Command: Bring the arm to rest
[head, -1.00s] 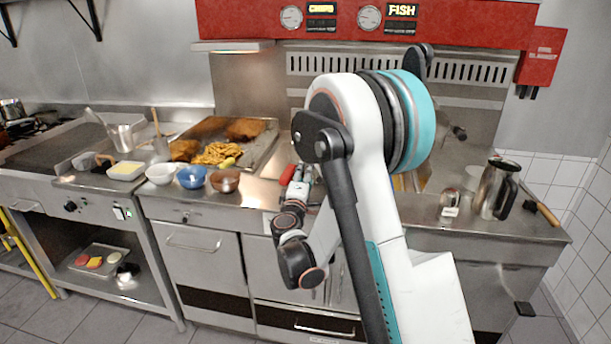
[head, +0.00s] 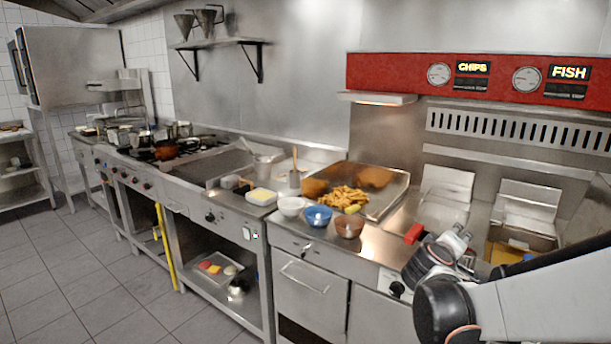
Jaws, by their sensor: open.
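My arm reaches in from the right edge of the head view. Its dark rounded wrist joints hang in front of the counter front. My gripper (head: 460,240) is small in the picture, above the steel counter (head: 385,246) between the brown bowl and the fryers. It is open, and I see nothing held in it. The fingertips are partly lost against the steel behind, so I cannot tell how far it is above the counter. A small red item (head: 414,233) shows just left of it; I cannot tell what it belongs to.
A white bowl (head: 291,206), a blue bowl (head: 318,216) and a brown bowl (head: 349,226) stand left of my gripper. Behind them is a tray with chips (head: 343,198). A red fryer hood panel (head: 400,77) hangs above. The tiled floor at left (head: 80,270) is clear.

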